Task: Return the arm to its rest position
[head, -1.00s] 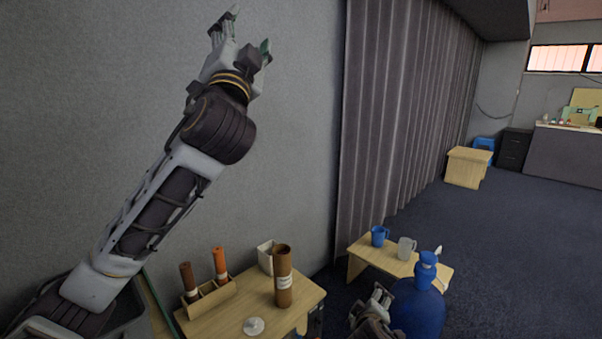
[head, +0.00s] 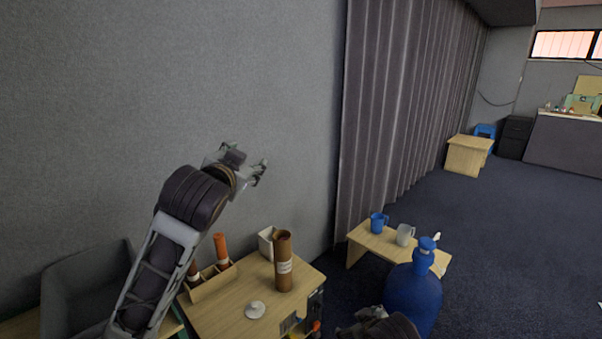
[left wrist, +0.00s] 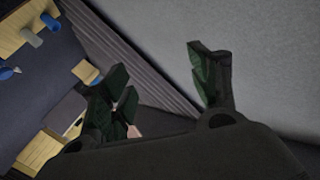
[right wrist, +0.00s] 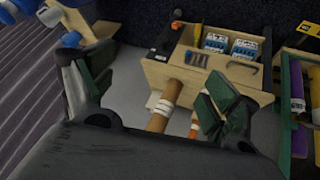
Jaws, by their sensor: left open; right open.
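My left arm reaches up from the lower left in the head view. Its gripper (head: 258,172) is open and empty, in the air in front of the grey wall and above the wooden table (head: 225,318). The left wrist view shows its green-padded fingers (left wrist: 165,95) spread apart with nothing between them. My right gripper (head: 365,318) is low at the bottom edge of the head view, left of the blue bottle. In the right wrist view its fingers (right wrist: 155,95) are apart. A brown tube shows beyond them, and I see nothing gripped.
A wooden holder (head: 212,285) with brown and orange tubes, a tall brown tube (head: 283,262), a white box (head: 266,243) and a white disc (head: 255,310) stand on the table. A blue mug (head: 378,223), clear mug (head: 404,235) and large blue bottle (head: 412,300) are right.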

